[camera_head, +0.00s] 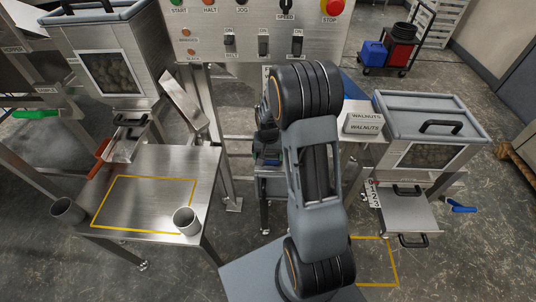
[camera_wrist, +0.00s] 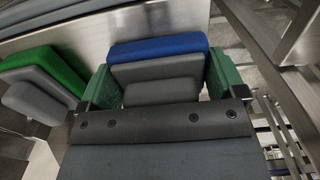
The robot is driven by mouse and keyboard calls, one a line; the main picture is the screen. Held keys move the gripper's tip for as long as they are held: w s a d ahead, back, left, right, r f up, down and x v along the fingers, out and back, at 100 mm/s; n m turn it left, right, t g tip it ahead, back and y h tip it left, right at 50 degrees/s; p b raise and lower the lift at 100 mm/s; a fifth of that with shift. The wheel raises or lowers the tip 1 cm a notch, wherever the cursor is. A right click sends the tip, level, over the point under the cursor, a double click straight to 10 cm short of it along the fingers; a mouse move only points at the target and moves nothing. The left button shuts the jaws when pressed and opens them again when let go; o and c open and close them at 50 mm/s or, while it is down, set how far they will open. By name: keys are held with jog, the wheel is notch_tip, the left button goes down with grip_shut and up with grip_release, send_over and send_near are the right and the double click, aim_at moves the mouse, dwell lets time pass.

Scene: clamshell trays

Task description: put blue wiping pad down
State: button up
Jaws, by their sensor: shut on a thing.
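The blue wiping pad (camera_wrist: 158,47) shows in the wrist view, blue at its far edge with a stepped grey body toward me. My gripper (camera_wrist: 161,82) has its two green fingers on either side of the grey part and is shut on it. Brushed steel lies just beyond the pad. I cannot tell whether the pad touches it.
A green pad (camera_wrist: 45,66) with a grey grip lies close to the left in the wrist view. In the head view, a steel table (camera_head: 150,165) with a yellow outline and two metal cups stands left. A walnut bin (camera_head: 430,125) stands right, below the control panel (camera_head: 215,30).

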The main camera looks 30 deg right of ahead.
jog(key=shift+f, duration=0.2)
jog(key=o, duration=0.9)
jog(key=shift+r, duration=0.1)
notch_tip(320, 180, up, 12)
jog(key=shift+f+p, duration=0.15)
jog(key=shift+p, duration=0.7)
jog(key=s+a+r+n+t, duration=0.1)
jog(key=s+a+r+n, duration=0.1)
jog(key=s, duration=0.3)
jog(key=s+a+r+n+t, duration=0.1)
jog(key=s+a+r+n, duration=0.1)
jog(key=s+a+r, duration=0.1)
jog(key=s+a+r+n+t, duration=0.1)
jog(key=s+a+r, duration=0.2)
jog(key=s, duration=0.4)
jog(key=shift+s+a+r+n, duration=0.25)
jog(key=shift+s+a+n, duration=0.15)
jog(key=shift+a, duration=0.3)
